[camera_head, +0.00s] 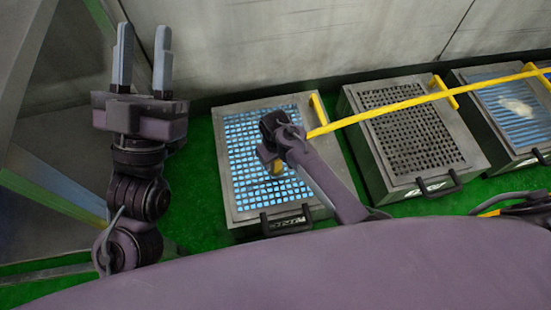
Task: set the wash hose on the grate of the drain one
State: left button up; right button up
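Three grey boxes with grates stand in a row. The left one has a light-blue square grid (243,151), the middle one a dark square grid (414,139), and the right one blue bars (497,103) with a whitish patch. I cannot tell which is the drain. My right gripper (271,161) is over the left box's grid, pointing down; its fingers are mostly hidden. A small yellow piece (276,169) shows there, and I cannot tell whether it is held. A dark looped, hose-like thing (520,203) with a yellow part lies at the right edge. My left gripper (143,62) is raised, open and empty.
A yellow bar (400,105) runs across the boxes, with yellow brackets at their back corners. Black handles (435,187) stick out at the fronts. A pale wall (300,40) stands close behind. Green floor (195,190) is clear left of the boxes.

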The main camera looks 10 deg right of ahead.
jog(key=shift+r, duration=0.1)
